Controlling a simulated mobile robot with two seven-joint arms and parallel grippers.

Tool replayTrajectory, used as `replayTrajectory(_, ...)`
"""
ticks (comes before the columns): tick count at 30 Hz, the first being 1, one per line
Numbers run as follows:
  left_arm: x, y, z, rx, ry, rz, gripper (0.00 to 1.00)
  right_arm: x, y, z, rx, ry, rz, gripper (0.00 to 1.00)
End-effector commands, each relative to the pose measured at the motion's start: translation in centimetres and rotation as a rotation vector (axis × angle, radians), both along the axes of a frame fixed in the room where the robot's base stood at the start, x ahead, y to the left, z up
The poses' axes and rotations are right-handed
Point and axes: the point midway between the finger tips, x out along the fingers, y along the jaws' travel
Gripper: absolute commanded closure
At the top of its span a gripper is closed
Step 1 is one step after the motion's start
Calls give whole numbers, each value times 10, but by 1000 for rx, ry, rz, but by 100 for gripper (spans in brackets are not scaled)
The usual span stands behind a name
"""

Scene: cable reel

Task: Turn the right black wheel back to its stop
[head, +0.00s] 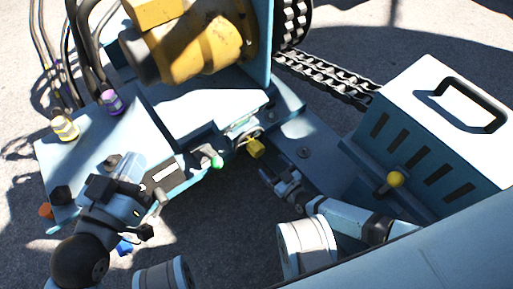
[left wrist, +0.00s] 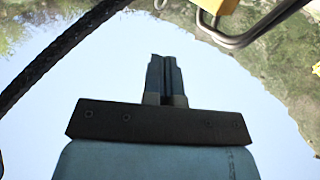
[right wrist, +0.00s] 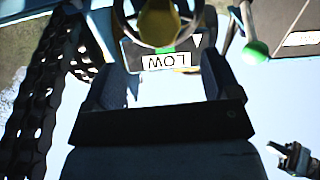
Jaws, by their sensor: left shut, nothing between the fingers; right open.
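A wheel with a dark rim and a yellow middle (right wrist: 158,22) is at the top of the right wrist view, above an upside-down LOW label (right wrist: 167,61). In the head view its yellow part (head: 255,149) shows on the machine's front, but the rim is small there. My right gripper (head: 274,177) is open and empty, pointing towards the wheel. In the right wrist view its fingers (right wrist: 157,82) stand apart, with the wheel beyond their tips. My left gripper (head: 133,163) is shut and empty over the blue housing; its closed fingers (left wrist: 164,62) show in the left wrist view.
A green-knobbed lever (head: 216,162) is left of the wheel. A blue box with a handle and yellow knob (head: 395,180) stands at the right. A chain (head: 325,75) runs behind. Hoses (head: 85,50) and the yellow drum (head: 195,45) occupy the upper left.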

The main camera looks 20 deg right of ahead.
Motion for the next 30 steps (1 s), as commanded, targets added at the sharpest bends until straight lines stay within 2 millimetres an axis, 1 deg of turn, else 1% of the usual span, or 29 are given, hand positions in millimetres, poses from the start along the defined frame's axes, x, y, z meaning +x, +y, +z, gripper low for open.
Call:
replayTrajectory(1, 2, 1, -4, 12, -23, 1, 100, 12, 4, -3, 0, -3, 0, 17)
replayTrajectory(6, 9, 5, -4, 60, -103, 5, 100, 47, 17, -4, -1, -3, 1, 17)
replayTrajectory(10, 14, 8, -2, 96, -168, 7, 100, 70, 25, -3, -2, -3, 1, 17)
replayTrajectory(15, 18, 10, 2, 132, -229, 9, 100, 89, 32, -2, -2, -2, 0, 17)
replayTrajectory(20, 20, 11, 8, 143, -262, 9, 100, 96, 35, -1, -3, -1, 1, 17)
replayTrajectory(27, 19, 12, 9, 150, -265, 6, 100, 97, 35, 0, -3, -1, 1, 17)
replayTrajectory(28, 19, 12, 9, 149, -263, 6, 100, 97, 35, 0, -3, -1, 1, 20)
replayTrajectory(29, 19, 12, 9, 149, -262, 7, 100, 96, 35, 0, -3, -1, 1, 27)
replayTrajectory(30, 19, 12, 8, 149, -260, 7, 100, 96, 35, 0, -3, -1, 1, 36)
